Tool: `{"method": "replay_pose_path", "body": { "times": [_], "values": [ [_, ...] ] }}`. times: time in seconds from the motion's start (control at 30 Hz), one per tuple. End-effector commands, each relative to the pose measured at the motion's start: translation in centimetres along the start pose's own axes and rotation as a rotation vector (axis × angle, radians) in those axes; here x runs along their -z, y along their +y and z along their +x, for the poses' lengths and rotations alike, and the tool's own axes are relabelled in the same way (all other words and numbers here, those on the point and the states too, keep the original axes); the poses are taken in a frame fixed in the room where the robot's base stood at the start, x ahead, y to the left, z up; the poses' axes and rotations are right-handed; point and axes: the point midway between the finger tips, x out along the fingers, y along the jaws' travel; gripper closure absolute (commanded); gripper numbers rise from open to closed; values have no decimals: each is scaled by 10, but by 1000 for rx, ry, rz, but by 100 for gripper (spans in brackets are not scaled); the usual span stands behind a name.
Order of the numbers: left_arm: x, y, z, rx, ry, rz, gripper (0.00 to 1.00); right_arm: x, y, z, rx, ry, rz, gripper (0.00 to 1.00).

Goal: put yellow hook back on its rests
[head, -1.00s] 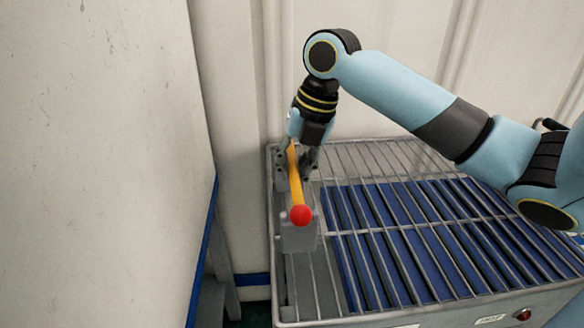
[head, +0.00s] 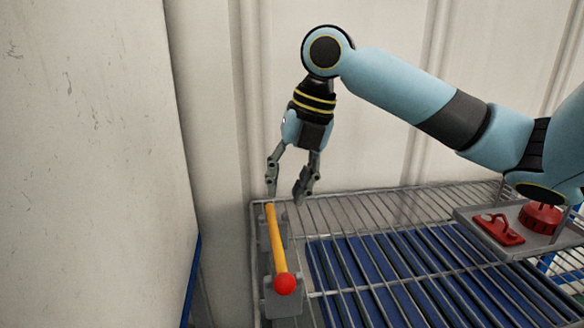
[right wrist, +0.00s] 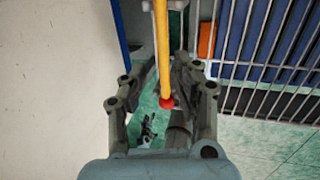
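The yellow hook (head: 277,240) shows as a long yellow rod with a red ball at its near end. It lies lengthwise along the left edge of the wire rack, on grey rests (head: 283,302); the front rest is under the ball end. My right gripper (head: 286,195) is open and empty above the rod's far end, apart from it. In the right wrist view the rod (right wrist: 163,45) runs between the spread fingers. The far end of the hook and its back rest are partly hidden. My left gripper is not in view.
The wire rack (head: 350,205) with blue slats below stretches to the right, largely clear. A grey tray (head: 470,222) at the right carries a red handled part (head: 499,229) and a red round part (head: 541,218). A pale wall panel (head: 85,150) stands close on the left.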

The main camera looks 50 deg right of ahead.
Motion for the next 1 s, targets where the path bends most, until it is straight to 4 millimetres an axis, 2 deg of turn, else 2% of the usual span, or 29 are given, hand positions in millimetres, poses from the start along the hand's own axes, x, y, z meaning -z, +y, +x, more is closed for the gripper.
{"method": "replay_pose_path", "body": {
  "times": [0.1, 0.27, 1.0],
  "values": [
    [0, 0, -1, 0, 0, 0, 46, -1, -1, -19, 3, -2, -2, 69],
    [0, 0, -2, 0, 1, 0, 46, 0, 0, -30, 1, 0, 0, 69],
    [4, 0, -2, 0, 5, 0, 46, 0, 0, -31, 0, 1, 0, 69]
  ]
}}
